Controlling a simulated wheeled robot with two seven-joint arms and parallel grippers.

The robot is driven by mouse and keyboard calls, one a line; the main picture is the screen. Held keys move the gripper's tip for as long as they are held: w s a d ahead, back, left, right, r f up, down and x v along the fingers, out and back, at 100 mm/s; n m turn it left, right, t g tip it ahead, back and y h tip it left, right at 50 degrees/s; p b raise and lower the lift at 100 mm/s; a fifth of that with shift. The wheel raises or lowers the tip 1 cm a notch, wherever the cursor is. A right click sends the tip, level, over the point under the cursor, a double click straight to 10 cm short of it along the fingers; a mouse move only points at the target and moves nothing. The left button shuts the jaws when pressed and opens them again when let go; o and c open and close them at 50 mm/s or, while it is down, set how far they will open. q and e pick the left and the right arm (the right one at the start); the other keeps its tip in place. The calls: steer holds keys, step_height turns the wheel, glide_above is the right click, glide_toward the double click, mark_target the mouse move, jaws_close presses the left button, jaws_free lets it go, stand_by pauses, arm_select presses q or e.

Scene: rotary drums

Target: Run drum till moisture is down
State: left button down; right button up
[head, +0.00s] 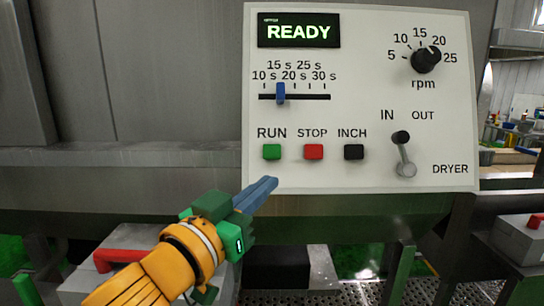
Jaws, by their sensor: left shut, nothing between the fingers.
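A white control panel (380,90) faces me, with a display (298,31) reading READY. A green RUN button (272,152), a red STOP button (313,152) and a black INCH button (354,152) sit in a row. Above them the blue slider (281,93) stands between 15 s and 20 s. The black rpm knob (426,60) points near 20. The dryer lever (404,155) has its dark knob up, under IN. My left gripper (272,182) is shut and empty, just below the RUN button and apart from it. My right gripper is not in view.
A large grey metal drum housing (160,70) fills the left and back. A red handle (120,256) on a grey box is at the lower left, beside my left arm. Shelves with small items and a wooden surface show at the far right.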

mark_target(268, 157)
arm_select(q)
step_height(268, 157, up, 6)
steer(key=s+h, duration=0.1)
steer(key=s, duration=0.1)
steer(key=shift+d+m+t, duration=0.35)
steer(key=shift+m+t, duration=0.05)
steer(key=shift+w+f, duration=0.1)
steer(key=w, duration=0.2)
steer(key=w+f, duration=0.1)
steer(key=w, duration=0.1)
steer(key=w+f, duration=0.1)
steer(key=w, duration=0.2)
steer(key=shift+f, duration=0.15)
steer(key=shift+w+f, duration=0.35)
steer(key=shift+w, duration=0.25)
stand_by(1.0)
steer(key=shift+w+f+p, duration=0.15)
steer(key=shift+w+p, duration=0.2)
steer(key=shift+w, duration=0.05)
